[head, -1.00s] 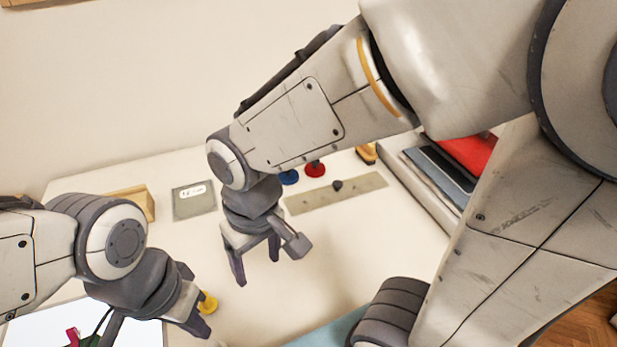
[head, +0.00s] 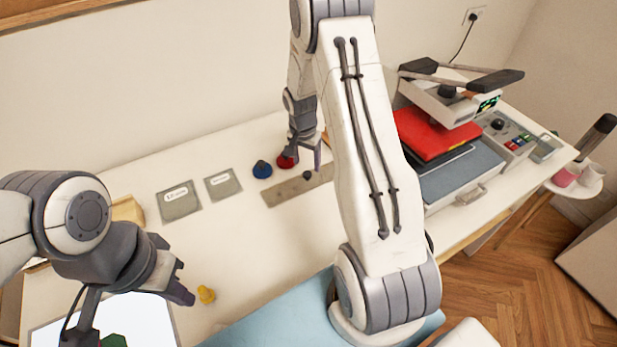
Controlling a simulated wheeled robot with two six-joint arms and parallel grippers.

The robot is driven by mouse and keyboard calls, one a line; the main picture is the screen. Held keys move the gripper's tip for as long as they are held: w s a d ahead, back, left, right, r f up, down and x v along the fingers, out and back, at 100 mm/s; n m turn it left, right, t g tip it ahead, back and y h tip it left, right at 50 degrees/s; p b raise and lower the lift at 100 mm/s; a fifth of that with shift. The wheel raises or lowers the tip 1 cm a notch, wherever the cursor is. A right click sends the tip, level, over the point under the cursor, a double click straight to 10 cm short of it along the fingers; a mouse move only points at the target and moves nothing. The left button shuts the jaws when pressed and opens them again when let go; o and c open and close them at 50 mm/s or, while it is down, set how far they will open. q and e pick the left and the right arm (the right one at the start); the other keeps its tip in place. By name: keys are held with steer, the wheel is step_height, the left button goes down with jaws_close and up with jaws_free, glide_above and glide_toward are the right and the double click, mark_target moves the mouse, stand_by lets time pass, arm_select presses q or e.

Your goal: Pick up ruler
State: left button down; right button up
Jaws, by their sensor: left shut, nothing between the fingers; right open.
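The ruler (head: 284,194) is a flat grey-beige strip with a small dark knob on top, lying on the white table. Its right part is hidden behind my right arm. My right gripper (head: 303,162) is open and points down just behind the ruler, near the knob and by the red knobbed piece. I cannot tell how high it is above the table. My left gripper (head: 183,285) is shut and empty, at the left front, well away from the ruler.
A blue knobbed piece (head: 262,169) and a red one (head: 286,160) stand behind the ruler. Two grey labelled plates (head: 179,203) lie left of it. A yellow piece (head: 206,295) is beside my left gripper. A heat press (head: 455,175) with red cloth stands at right.

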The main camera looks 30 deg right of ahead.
mark_target(307, 174)
steer(key=shift+f+p, duration=0.35)
steer(key=shift+f, duration=0.2)
steer(key=f, duration=0.1)
steer(key=f+p, duration=0.1)
steer(key=f, duration=0.1)
steer(key=shift+w+d+f+p, duration=0.1)
steer(key=shift+w+p, duration=0.15)
steer(key=shift+p, duration=0.05)
steer(key=shift+f, duration=0.6)
jaws_close()
